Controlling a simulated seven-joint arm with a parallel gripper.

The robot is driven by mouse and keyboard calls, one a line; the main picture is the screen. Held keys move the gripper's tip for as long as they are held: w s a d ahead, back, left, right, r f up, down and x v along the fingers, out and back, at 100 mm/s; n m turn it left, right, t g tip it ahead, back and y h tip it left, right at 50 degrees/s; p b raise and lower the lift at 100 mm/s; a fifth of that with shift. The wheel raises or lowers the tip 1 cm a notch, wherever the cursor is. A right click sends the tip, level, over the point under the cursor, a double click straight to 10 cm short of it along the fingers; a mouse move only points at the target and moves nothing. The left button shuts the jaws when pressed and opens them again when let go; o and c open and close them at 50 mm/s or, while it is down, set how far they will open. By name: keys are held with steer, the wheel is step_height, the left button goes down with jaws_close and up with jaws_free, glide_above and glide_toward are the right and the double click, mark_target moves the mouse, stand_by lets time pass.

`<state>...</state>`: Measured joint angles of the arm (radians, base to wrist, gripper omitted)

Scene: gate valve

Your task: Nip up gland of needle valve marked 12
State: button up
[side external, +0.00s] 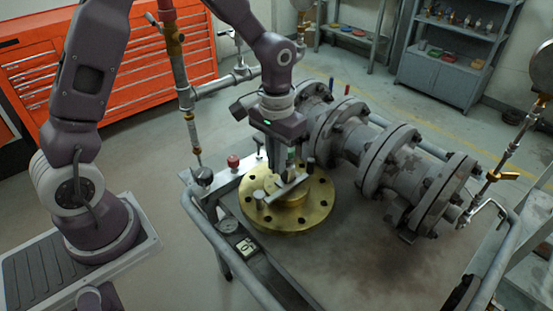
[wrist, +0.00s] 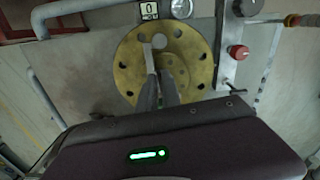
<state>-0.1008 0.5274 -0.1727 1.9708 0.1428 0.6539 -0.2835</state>
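My gripper (side external: 283,168) points down over a round brass flange (side external: 300,217) with bolt holes. In the wrist view its two dark fingers (wrist: 160,86) reach over the same brass flange (wrist: 195,45). A thin pale grey bar (wrist: 150,60) runs out from the fingertips over the flange; in the side view a grey bar (side external: 288,188) shows beneath the gripper. I cannot tell whether the fingers grip it. Slim pipe assemblies with brass fittings stand at the left (side external: 190,110) and right (side external: 503,160). I cannot read a 12 on any valve.
A large grey flanged valve body (side external: 365,150) lies right of the brass flange on the bench. A red knob (side external: 233,162) stands left of it and shows in the wrist view (wrist: 238,52). A tubular rail (side external: 240,265) edges the bench. The bench front (side external: 380,265) is clear.

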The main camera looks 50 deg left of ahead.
jaws_close()
steer(key=shift+a+m, duration=0.25)
steer(key=shift+m, duration=0.45)
steer(key=o, duration=0.6)
jaws_free()
steer(key=shift+c, duration=0.2)
step_height(320, 180, up, 7)
steer(key=shift+r, duration=0.1)
